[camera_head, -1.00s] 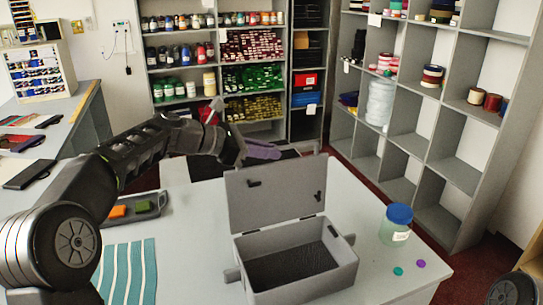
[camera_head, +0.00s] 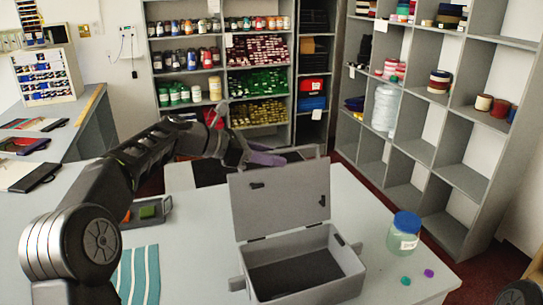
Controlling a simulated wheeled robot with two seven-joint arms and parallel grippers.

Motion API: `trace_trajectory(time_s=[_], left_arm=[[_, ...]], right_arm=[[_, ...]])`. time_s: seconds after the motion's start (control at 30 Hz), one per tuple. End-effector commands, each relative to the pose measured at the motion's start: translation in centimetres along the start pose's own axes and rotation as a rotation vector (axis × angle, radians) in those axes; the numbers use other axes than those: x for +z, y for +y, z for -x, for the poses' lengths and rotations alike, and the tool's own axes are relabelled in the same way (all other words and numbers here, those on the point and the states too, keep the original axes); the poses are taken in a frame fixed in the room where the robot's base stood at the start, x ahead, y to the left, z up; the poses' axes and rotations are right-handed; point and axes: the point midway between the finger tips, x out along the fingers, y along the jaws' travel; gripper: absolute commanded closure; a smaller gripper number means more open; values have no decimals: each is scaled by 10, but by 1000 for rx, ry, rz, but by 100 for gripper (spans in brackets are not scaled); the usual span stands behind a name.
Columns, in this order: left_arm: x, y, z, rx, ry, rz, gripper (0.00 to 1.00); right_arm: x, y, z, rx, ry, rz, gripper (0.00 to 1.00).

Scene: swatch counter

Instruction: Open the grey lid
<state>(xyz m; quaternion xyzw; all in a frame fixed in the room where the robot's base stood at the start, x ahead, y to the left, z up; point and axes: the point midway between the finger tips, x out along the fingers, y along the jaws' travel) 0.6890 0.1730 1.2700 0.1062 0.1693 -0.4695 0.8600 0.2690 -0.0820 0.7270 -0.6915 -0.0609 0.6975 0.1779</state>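The grey lid (camera_head: 283,198) stands raised, near upright, along the back edge of the grey box (camera_head: 350,272). The box is open and its dark inside shows; I see nothing lying in it. My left gripper (camera_head: 268,158) is behind the lid's upper left edge, with purple on its finger. I cannot tell whether it touches the lid, nor how far its fingers are apart. My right gripper is not in view; only a dark part of my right arm shows at the lower right corner.
A jar with a blue lid (camera_head: 404,232) stands right of the box. A green disc (camera_head: 405,281) and a purple disc (camera_head: 429,273) lie near it. A striped teal cloth (camera_head: 140,275) and a small tray (camera_head: 160,217) with a green block lie on the left. Shelves stand behind.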

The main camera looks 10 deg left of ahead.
Motion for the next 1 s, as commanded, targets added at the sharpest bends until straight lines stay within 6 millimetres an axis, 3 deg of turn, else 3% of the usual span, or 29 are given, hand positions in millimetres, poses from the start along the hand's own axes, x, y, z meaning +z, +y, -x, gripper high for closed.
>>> trace_trajectory(time_s=[0.37, 0.8, 1.0], left_arm=[[1, 0, 7, 3, -3, -2, 68], [0, 0, 71, 4, -3, -2, 68], [1, 0, 79, 1, -2, -2, 68]], right_arm=[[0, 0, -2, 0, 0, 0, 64], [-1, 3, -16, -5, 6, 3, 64], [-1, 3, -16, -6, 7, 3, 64]])
